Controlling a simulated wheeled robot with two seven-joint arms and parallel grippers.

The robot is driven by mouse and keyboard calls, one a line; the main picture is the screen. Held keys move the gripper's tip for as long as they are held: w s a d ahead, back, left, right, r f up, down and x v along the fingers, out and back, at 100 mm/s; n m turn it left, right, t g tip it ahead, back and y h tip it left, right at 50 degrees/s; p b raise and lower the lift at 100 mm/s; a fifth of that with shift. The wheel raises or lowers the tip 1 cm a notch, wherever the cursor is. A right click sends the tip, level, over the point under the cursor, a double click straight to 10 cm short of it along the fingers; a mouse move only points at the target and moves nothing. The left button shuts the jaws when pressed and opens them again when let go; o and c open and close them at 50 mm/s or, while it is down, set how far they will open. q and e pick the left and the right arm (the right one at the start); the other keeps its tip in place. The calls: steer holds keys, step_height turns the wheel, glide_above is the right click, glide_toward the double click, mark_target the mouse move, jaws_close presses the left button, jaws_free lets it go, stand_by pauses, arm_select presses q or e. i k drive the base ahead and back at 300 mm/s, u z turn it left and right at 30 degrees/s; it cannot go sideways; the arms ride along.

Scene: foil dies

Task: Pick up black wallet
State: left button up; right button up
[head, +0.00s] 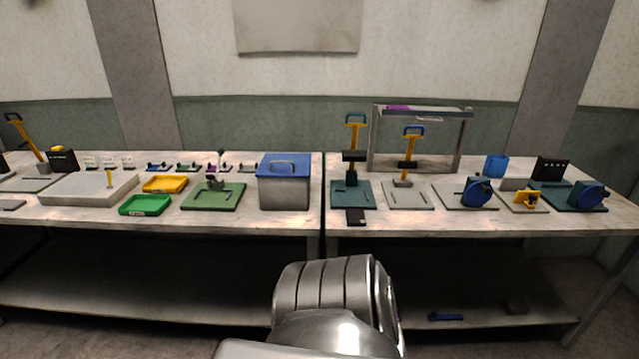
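A small flat black item (356,216), which looks like the black wallet, lies at the front edge of the right table. It is just in front of the teal base (343,197) of a press with a yellow handle. A second small dark item (515,308) lies on the right table's lower shelf, too small to identify. Neither gripper shows in the head view. Only a silvery link of my own arm shows at the bottom middle, below the black item and apart from it.
The right table (408,220) also carries a second yellow-handled press (408,165), blue-wheeled devices (477,192) and a raised rack (420,112). A grey box with a blue lid (284,190) stands on the left table. A blue tool (445,317) lies on the lower shelf.

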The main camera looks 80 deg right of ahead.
mark_target(354, 217)
steer(key=z, duration=0.4)
steer(key=i, duration=1.05)
steer(key=z, duration=1.65)
steer(key=i, duration=0.8)
steer(key=z, duration=0.7)
